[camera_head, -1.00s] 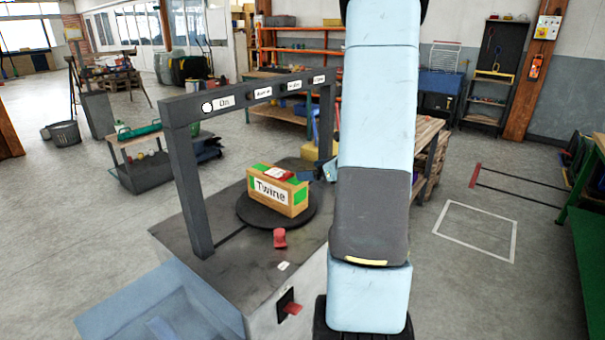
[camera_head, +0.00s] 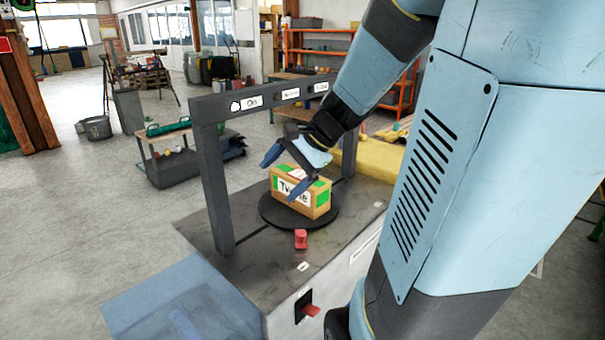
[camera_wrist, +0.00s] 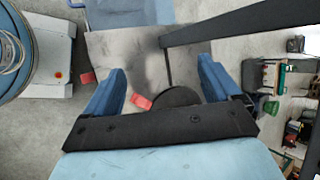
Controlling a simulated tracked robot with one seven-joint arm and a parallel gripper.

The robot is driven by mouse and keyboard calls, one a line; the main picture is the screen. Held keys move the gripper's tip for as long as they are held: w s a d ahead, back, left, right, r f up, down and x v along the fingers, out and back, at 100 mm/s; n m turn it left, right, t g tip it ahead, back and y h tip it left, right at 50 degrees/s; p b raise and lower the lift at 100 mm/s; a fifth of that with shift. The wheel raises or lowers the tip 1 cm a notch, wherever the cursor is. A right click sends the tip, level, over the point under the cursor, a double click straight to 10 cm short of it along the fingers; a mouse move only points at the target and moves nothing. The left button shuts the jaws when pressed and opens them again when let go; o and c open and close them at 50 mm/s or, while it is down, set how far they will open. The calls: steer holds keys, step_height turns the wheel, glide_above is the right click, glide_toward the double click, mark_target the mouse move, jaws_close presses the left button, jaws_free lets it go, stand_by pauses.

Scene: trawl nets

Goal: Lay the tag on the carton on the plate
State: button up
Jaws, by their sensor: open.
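A brown carton (camera_head: 315,200) with a "Twine" label and green patches stands on a round dark plate (camera_head: 268,213) on the grey bench top. A small red-and-white piece (camera_head: 299,174) shows on the carton's top, partly hidden by my gripper; I cannot tell whether it is the tag. A small white piece (camera_head: 304,267) lies flat near the bench's front edge. My gripper (camera_head: 284,173) is open, fingers pointing down over the carton's top. In the wrist view the open fingers (camera_wrist: 162,68) have bench top between them; the plate (camera_wrist: 175,97) shows partly and the carton does not.
A dark frame (camera_head: 215,190) with a labelled crossbar spans the bench beside the plate. A red block (camera_head: 300,238) stands in front of the plate. A red lever (camera_head: 311,310) sticks out from the bench front. A blue bin (camera_head: 180,305) is at the lower left.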

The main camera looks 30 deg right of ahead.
steer(key=s+a+r+n+t+h, duration=0.1)
steer(key=s+r+n+h, duration=0.5)
steer(key=s+n, duration=0.5)
steer(key=shift+s+a+n+h, duration=0.2)
steer(key=shift+s+n+h, duration=0.1)
steer(key=shift+n, duration=0.5)
steer(key=shift+c, duration=0.5)
steer(key=shift+w+a, duration=0.1)
steer(key=shift+a, duration=0.05)
steer(key=c, duration=0.3)
steer(key=shift+a, duration=0.15)
steer(key=c, duration=0.5)
